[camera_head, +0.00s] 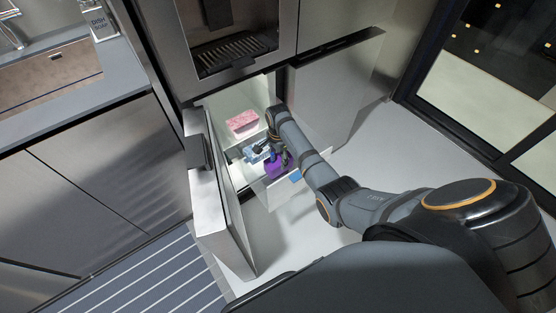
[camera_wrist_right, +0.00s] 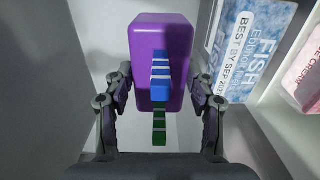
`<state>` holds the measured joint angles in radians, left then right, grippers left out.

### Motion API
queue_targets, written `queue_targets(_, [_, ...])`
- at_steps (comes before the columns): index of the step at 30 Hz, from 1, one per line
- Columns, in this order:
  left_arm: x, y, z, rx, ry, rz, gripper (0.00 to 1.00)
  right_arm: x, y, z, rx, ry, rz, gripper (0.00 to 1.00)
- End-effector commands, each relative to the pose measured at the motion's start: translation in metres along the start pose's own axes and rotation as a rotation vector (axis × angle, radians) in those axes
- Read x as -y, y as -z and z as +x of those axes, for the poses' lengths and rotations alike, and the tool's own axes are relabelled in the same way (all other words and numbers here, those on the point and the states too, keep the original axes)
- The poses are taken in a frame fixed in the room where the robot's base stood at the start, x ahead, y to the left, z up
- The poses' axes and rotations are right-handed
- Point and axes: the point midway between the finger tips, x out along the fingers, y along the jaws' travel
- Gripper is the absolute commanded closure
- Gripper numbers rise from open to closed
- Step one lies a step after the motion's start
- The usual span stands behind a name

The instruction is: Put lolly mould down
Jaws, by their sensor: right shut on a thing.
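The lolly mould (camera_wrist_right: 142,55) is a purple rounded block with blue and green striped parts along its middle. In the wrist view it lies between the two fingers of my right gripper (camera_wrist_right: 158,100), which is shut on it. In the head view the purple mould (camera_head: 274,169) shows under my right gripper (camera_head: 280,157), inside the open freezer drawer (camera_head: 277,190) near its front. My arm hides part of it. I cannot tell whether the mould touches the drawer floor. My left gripper is not in view.
A blue and white fish box (camera_wrist_right: 250,45) lies beside the mould, to its right in the wrist view. Open freezer doors (camera_head: 222,205) flank the drawer.

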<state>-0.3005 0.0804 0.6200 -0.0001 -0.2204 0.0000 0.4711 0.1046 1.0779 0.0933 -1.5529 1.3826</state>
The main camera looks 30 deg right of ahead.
Motion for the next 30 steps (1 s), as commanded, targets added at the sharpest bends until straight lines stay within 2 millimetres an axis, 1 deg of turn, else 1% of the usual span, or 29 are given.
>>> queue_targets(1, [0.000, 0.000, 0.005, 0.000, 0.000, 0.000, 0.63, 0.000, 0.000, 0.009, 0.000, -0.001, 0.000, 0.85])
queue_targets(2, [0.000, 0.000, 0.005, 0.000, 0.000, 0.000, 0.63, 0.001, 0.000, 0.010, 0.000, 0.001, 0.000, 0.85])
queue_targets(8, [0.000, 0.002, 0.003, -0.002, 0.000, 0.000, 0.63, 0.001, 0.000, 0.009, 0.000, 0.002, 0.000, 0.85])
queue_targets(11, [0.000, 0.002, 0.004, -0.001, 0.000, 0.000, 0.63, 0.000, 0.000, 0.012, 0.000, 0.001, 0.000, 0.85])
queue_targets(12, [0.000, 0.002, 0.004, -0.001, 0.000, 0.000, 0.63, 0.000, 0.000, 0.013, 0.000, 0.000, 0.000, 0.43])
queue_targets(17, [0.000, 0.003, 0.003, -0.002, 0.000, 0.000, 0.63, 0.000, 0.000, 0.013, 0.000, 0.000, 0.000, 0.21])
queue_targets(26, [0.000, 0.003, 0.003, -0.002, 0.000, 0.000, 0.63, 0.000, 0.000, 0.012, 0.000, 0.000, 0.000, 0.21])
queue_targets(28, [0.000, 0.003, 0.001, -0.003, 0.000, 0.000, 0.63, 0.000, 0.000, 0.007, 0.000, 0.002, 0.000, 0.21])
queue_targets(30, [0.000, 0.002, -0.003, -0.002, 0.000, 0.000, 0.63, 0.001, 0.000, -0.004, 0.000, 0.002, 0.000, 0.21])
